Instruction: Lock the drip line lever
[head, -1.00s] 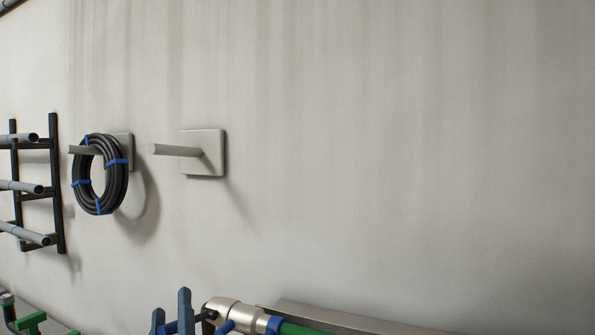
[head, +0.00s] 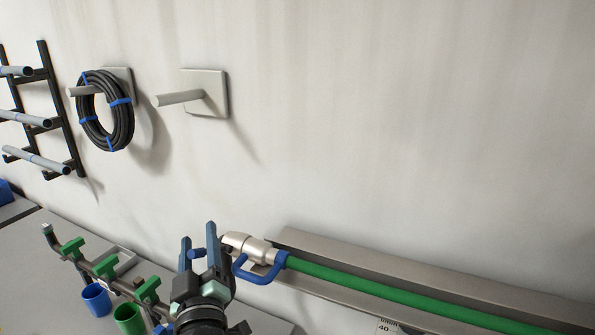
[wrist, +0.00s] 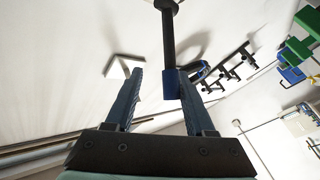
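My gripper (head: 198,232) is at the lower middle of the head view, fingers pointing up, just left of a silver coupling (head: 247,245) on a green hose (head: 380,288). My gripper (wrist: 160,76) is open in the wrist view. A black lever with a blue end (wrist: 172,82) reaches down between the fingers, closer to the right one and overlapping it in view; I cannot tell if they touch. Its blue end (head: 198,252) also shows between the fingers in the head view. A second blue lever, a loop handle (head: 262,272), hangs at the coupling's near side.
A grey channel (head: 340,250) runs along the wall behind the hose. At lower left is a pipe with green valves (head: 105,266), over a blue cup (head: 96,299) and a green cup (head: 128,319). A black coil (head: 106,110) hangs on a wall peg.

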